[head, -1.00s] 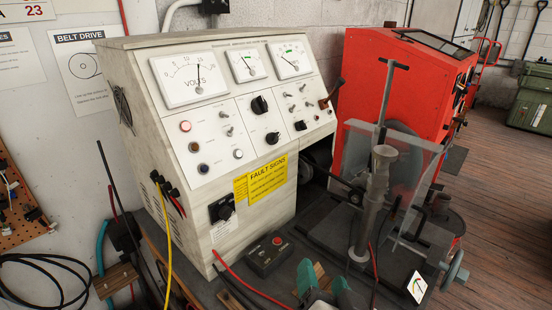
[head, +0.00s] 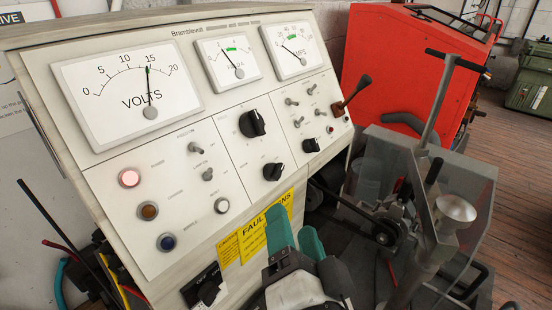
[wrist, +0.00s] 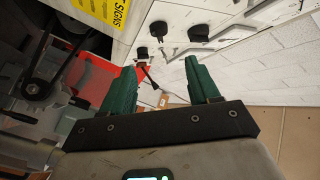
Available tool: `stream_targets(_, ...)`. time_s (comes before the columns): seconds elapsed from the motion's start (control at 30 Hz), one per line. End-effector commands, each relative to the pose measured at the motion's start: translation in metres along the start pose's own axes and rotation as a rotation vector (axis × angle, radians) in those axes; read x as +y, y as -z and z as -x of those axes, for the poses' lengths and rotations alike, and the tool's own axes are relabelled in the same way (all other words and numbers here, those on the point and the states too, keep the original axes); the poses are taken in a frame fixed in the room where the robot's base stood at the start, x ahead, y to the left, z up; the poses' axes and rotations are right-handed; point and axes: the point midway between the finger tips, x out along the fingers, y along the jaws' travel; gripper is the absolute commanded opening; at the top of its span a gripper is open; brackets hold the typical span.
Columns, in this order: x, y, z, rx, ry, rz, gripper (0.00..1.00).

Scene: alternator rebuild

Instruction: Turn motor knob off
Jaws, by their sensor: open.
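The pale test bench panel (head: 120,222) carries several black knobs. A large knob (head: 252,123) sits at its centre, a smaller knob (head: 273,171) below it, and another knob (head: 311,145) to the right. A further knob (head: 205,290) sits on a dark plate low on the front. The labels are too small to tell which is the motor knob. My gripper (head: 294,232) is open and empty, its green fingers in front of the yellow sign, below the panel knobs. In the wrist view, knobs (wrist: 199,33) show beyond the open fingers (wrist: 160,85), apart from them.
Dial gauges (head: 135,88) top the panel; lamps and toggle switches surround the knobs. A lever (head: 359,87) sticks out at the panel's right edge. A metal post with a T-handle (head: 437,100) and a clear guard stand to the right. A red machine (head: 395,60) stands behind.

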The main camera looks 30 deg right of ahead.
Motion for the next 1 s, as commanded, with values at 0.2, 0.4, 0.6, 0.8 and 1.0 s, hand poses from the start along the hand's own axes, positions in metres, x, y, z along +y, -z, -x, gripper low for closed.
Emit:
stream_targets(0.2, -0.002, 0.001, -0.009, 0.002, -0.001, 0.001, 0.61)
stream_targets(0.4, -0.003, 0.003, -0.041, 0.003, -0.003, 0.002, 0.61)
stream_targets(0.6, -0.002, 0.003, -0.077, 0.002, -0.002, 0.001, 0.61)
stream_targets(0.8, -0.001, 0.001, -0.1, 0.001, -0.001, 0.002, 0.61)
stream_targets(1.0, 0.0, 0.0, -0.108, 0.0, -0.001, 0.0, 0.61)
